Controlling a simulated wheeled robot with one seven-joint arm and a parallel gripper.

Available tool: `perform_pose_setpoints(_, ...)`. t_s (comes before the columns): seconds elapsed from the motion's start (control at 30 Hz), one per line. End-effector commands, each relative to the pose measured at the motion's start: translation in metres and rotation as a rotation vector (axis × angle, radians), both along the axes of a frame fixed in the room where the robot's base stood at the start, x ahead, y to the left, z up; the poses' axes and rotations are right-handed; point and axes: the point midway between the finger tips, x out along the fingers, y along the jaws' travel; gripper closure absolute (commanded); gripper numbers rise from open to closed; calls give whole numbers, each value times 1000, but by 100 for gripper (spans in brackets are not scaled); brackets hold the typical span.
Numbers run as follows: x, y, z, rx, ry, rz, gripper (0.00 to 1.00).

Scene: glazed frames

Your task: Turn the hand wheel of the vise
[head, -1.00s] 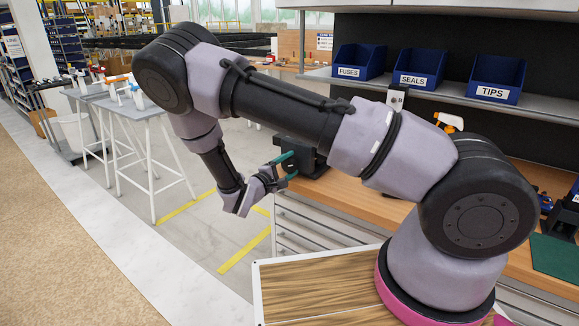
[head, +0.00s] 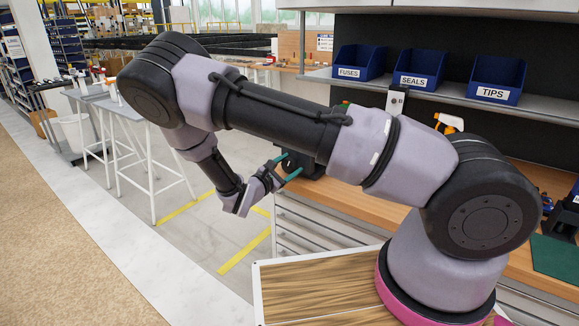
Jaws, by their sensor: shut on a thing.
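The dark vise (head: 308,166) stands on the left end of the wooden workbench, partly hidden behind my upper arm. Its hand wheel is on the side towards my gripper; it is small, dark and mostly hidden by the fingers, so its angle cannot be told. My gripper (head: 287,167) reaches the vise from the lower left, with its two teal fingertips apart on either side of the wheel's rim, shut on it.
The workbench (head: 405,207) runs right, with drawers (head: 310,228) below its left end. Blue bins marked FUSES (head: 358,62), SEALS (head: 423,68) and TIPS (head: 497,80) stand on a shelf above. A spray bottle (head: 449,123) stands behind my arm. Floor at left is open before white tables (head: 120,107).

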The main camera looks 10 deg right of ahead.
Motion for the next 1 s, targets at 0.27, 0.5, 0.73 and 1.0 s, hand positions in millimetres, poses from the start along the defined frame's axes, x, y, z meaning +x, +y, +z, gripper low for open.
perform_pose_setpoints(0.27, 0, 1, -1, -25, 28, 2, 87)
perform_pose_setpoints(0.5, 0, 1, -1, -25, 30, 2, 87)
perform_pose_setpoints(0.73, 0, 1, -1, -25, 29, 2, 3)
perform_pose_setpoints(1.0, -1, 1, 0, -24, 27, 1, 3)
